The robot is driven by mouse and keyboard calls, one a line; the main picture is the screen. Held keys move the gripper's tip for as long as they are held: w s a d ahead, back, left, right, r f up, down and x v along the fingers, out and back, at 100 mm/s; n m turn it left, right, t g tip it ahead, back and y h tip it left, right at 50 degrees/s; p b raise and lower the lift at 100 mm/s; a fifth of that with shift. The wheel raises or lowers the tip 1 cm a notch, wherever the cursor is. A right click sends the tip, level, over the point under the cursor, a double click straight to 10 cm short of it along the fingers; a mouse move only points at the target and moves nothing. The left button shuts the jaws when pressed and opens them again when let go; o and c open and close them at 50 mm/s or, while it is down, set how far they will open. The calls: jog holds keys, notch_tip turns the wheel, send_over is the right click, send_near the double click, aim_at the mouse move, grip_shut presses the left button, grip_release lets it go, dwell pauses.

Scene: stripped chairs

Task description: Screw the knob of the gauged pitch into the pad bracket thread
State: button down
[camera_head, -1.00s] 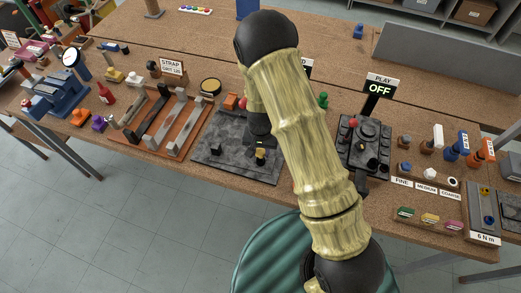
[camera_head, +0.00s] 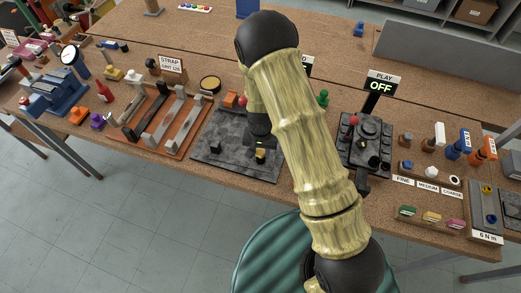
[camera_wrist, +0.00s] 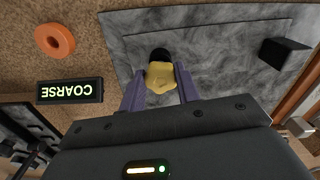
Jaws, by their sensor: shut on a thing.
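My gripper (camera_wrist: 160,88) is shut on a yellow knob (camera_wrist: 161,74), one finger on each side. A small black piece, likely the pad bracket (camera_wrist: 160,54), shows just beyond the knob; I cannot tell whether the knob touches it or sits in its thread. In the head view the yellow knob (camera_head: 260,154) is low over the dark grey plate (camera_head: 222,150), under my gripper (camera_head: 260,146), with the arm covering part of the plate. A lit sign reading COARSE (camera_wrist: 69,91) shows upside down in the wrist view.
A black block (camera_wrist: 284,53) stands on the plate to one side. An orange strap tray (camera_head: 155,148) is to the left. The black PLAY unit (camera_head: 365,146), reading OFF, and the FINE, MEDIUM, COARSE rack (camera_head: 427,187) are to the right.

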aim_at(261, 152)
jog(key=shift+f+b, duration=0.35)
jog(key=shift+f, duration=0.25)
jog(key=c, duration=0.9)
grip_release()
jog(key=shift+c, duration=0.2)
notch_tip(261, 152, up, 18)
jog(key=b, duration=0.2)
jog(key=shift+f, duration=0.25)
